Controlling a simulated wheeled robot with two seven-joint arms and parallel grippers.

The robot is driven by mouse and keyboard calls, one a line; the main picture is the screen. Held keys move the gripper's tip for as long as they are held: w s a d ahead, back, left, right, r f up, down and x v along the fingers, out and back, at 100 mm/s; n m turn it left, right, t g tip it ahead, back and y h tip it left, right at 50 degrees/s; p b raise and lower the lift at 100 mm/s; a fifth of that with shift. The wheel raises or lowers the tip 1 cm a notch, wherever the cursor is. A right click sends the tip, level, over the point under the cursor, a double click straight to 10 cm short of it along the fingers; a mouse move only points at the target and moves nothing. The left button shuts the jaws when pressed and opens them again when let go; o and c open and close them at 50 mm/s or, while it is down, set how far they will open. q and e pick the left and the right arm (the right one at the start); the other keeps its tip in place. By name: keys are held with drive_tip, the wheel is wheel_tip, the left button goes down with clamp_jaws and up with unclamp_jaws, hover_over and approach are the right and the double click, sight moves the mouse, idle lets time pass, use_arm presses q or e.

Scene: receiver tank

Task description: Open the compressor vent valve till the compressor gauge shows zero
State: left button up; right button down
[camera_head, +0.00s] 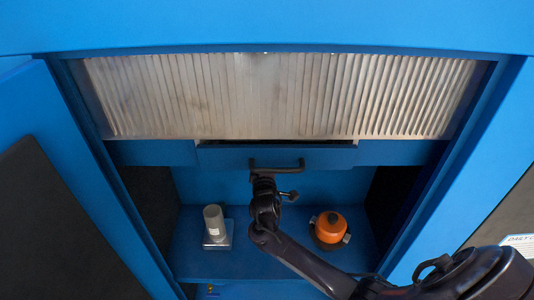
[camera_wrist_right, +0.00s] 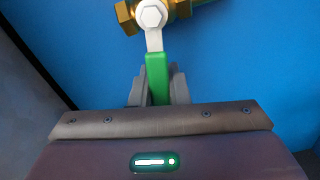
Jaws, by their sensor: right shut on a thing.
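A brass valve (camera_wrist_right: 178,8) with a hex nut shows at the top of the right wrist view, against a blue wall. Its lever has a bare metal neck and a green sleeve (camera_wrist_right: 156,68), which points straight down in that view. My right gripper (camera_wrist_right: 157,92) is shut on the lower part of the green sleeve, one finger on each side. In the head view my right arm reaches in from the lower right to the middle of the blue cabinet; its fingertips and the valve cannot be made out there. The compressor gauge is not in view. My left gripper is not in view.
A black bar handle (camera_head: 277,165) is on the drawer front (camera_head: 325,157), close to my right arm. An orange round object (camera_head: 331,226) and a grey cylinder (camera_head: 214,222) stand on the blue shelf (camera_head: 195,265). Cabinet walls bound both sides.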

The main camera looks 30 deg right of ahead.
drive_tip(key=shift+f+n+p, duration=0.3)
drive_tip(key=shift+f+n, duration=0.45)
drive_tip(key=shift+n, duration=0.55)
drive_tip(key=shift+f, duration=0.1)
drive_tip(key=c, duration=1.4)
unclamp_jaws()
drive_tip(key=v, duration=0.7)
drive_tip(key=shift+s+a+b, duration=0.25)
drive_tip(key=shift+s+b, duration=0.1)
